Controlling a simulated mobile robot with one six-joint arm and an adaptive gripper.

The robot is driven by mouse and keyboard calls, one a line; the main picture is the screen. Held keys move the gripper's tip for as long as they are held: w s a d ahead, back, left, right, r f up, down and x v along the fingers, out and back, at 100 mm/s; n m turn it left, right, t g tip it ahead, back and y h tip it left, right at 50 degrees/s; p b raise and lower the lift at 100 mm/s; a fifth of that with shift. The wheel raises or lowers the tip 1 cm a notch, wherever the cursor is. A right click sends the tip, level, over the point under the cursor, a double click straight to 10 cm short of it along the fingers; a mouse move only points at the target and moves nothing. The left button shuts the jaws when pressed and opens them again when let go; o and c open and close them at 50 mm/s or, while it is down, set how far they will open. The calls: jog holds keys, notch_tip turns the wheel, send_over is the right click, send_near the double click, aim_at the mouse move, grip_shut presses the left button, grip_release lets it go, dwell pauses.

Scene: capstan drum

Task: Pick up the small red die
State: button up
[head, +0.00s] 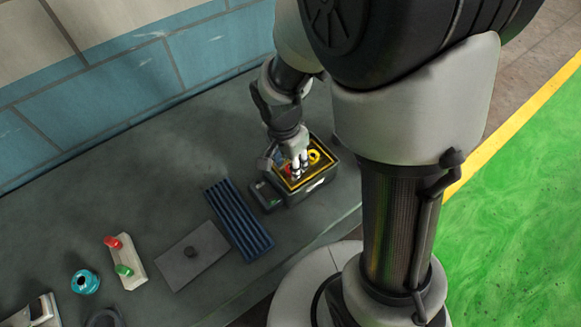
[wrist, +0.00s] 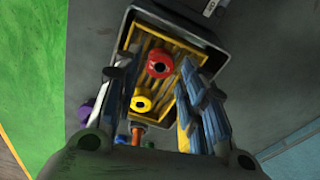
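The small red die (wrist: 160,62) is a round red piece with a dark hole, lying in a dark box (wrist: 213,40) with a yellow slatted inside. A yellow ring-shaped die (wrist: 142,103) lies just beside it, nearer my wrist. My gripper (wrist: 157,70) is open, with one finger on either side of the red die; I cannot tell whether they touch it. In the head view my gripper (head: 297,166) points down into the box (head: 319,184), which stands near the bench edge. It partly hides the box's contents there.
A blue ribbed rack (head: 238,220) and a small dark device (head: 266,195) stand left of the box. A grey plate (head: 193,255) lies further left.

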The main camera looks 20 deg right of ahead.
notch_tip(320, 180, down, 3)
jog(key=shift+w+d+r, duration=0.1)
jog(key=shift+r, duration=0.1)
jog(key=shift+c, duration=0.4)
grip_shut()
